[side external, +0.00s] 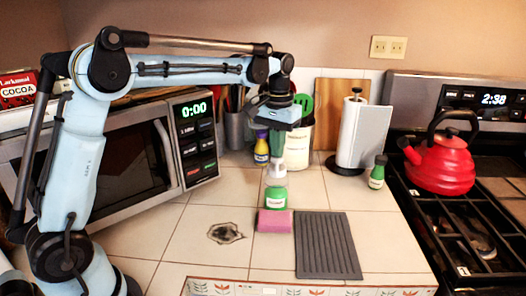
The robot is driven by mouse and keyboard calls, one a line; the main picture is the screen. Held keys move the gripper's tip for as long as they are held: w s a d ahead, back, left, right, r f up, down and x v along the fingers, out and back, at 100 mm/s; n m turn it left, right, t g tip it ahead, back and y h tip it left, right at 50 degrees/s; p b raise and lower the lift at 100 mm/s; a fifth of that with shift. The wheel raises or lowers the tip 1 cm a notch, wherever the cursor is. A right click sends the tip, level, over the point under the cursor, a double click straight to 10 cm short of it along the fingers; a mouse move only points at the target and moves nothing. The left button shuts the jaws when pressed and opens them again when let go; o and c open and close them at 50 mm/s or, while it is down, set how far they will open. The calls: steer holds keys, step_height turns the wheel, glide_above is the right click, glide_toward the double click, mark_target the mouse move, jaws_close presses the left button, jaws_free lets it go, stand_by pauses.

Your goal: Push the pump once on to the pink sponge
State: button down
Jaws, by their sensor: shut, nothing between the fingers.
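The pump bottle (276,197), green with a pale label and a whitish top, stands upright on the tiled counter. The pink sponge (274,221) lies flat on the counter in front of the bottle, close against its base in this view. My gripper (274,158) points down right above the pump's top, with its fingers shut and nothing between them. The picture is too small to tell whether the fingertips touch the pump head, and the nozzle is not clear.
A grey ribbed mat (327,246) lies right of the sponge. Behind stand a utensil crock (299,146), a yellow bottle (261,150) and a paper towel holder (363,137). A small green bottle (377,174) is farther right. The microwave (120,160) is left; the red kettle (440,165) sits on the stove.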

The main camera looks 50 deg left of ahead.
step_height(320, 180, up, 8)
stand_by(0.7)
steer(key=shift+s, duration=0.1)
steer(key=s+d+f+m+t, duration=0.1)
steer(key=s+d+f+t, duration=0.1)
steer(key=s+f, duration=0.3)
steer(key=s+d+f+m+t, duration=0.2)
steer(key=s+f+t, duration=0.3)
steer(key=s, duration=0.7)
steer(key=shift+s+d, duration=0.15)
steer(key=shift+s, duration=0.15)
